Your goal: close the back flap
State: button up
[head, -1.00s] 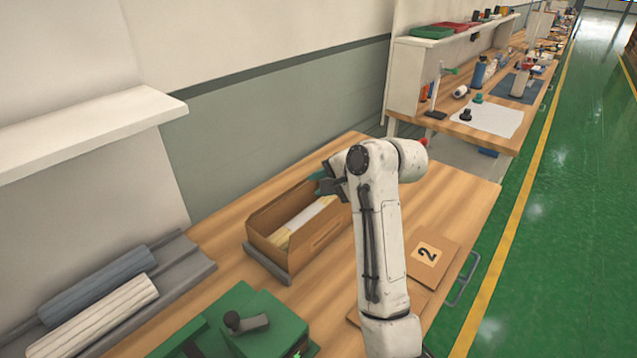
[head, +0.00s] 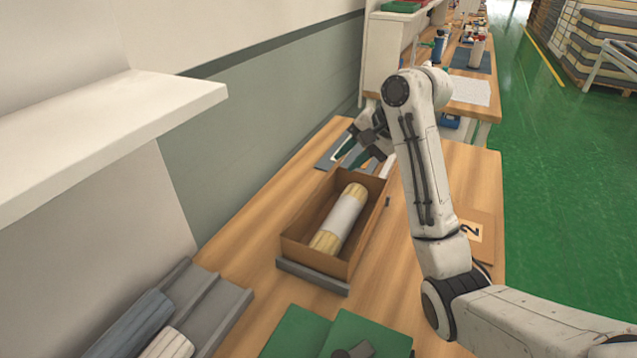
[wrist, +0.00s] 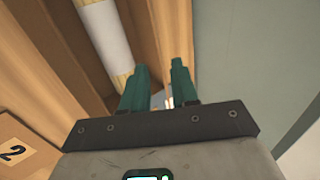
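An open brown cardboard box (head: 312,258) stands on the bench with its top open. A cream roll with a white wrap (head: 344,214) lies in it; the roll also shows in the wrist view (wrist: 104,34). My gripper (head: 353,156) is at the far end of the box, partly hidden by my wrist. In the wrist view its two green fingers (wrist: 160,75) stand apart with a gap between them. Brown cardboard (wrist: 160,40) shows behind the fingers; I cannot tell whether they touch it. The back flap is not clearly distinguishable near my gripper.
A brown piece marked 2 (head: 481,232) lies right of the box, partly behind my arm. Green equipment (head: 300,335) and a grey rack with rolls (head: 215,305) are at the front. A white shelf (head: 110,115) juts out at left. Bare bench lies left of the box.

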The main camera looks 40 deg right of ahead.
aim_at(325, 181)
jog(key=x, duration=1.1)
jog(key=shift+s+d+f, duration=0.1)
jog(key=shift+s+d, duration=0.05)
jog(key=shift+c, duration=0.3)
grip_shut()
dwell(0.9)
